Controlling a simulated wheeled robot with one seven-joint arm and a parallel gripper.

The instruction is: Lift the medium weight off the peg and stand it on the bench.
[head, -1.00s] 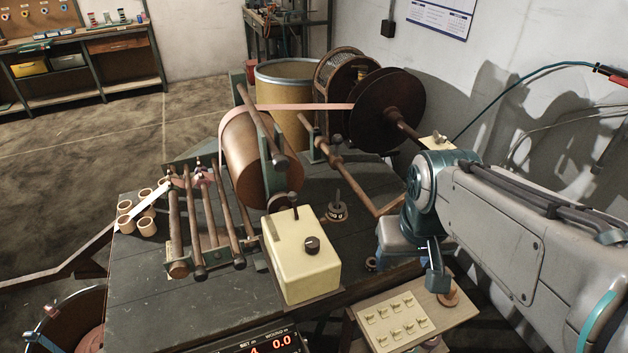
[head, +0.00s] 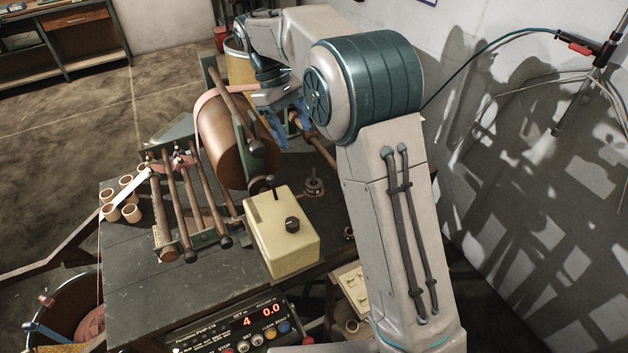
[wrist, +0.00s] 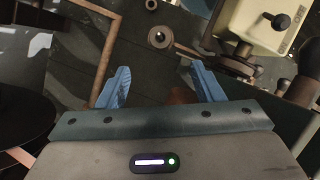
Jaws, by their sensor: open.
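A dark round weight (head: 314,187) sits around a short upright peg on the bench (head: 140,270), behind the cream control box. It shows in the wrist view (wrist: 158,40) near the top centre, beyond the fingertips. I take it for the medium weight; I cannot tell its size by comparison. My gripper (wrist: 160,82) has its blue fingers apart with nothing between them. In the head view my gripper (head: 285,125) hangs behind the weight, beside the copper roll, partly hidden by my arm. It does not touch the weight.
The cream box (head: 282,235) stands close in front of the weight. The copper roll (head: 225,140) and rollers (head: 190,205) lie to the left. A small round piece (head: 349,233) is near the bench's right edge. Bare bench shows at front left.

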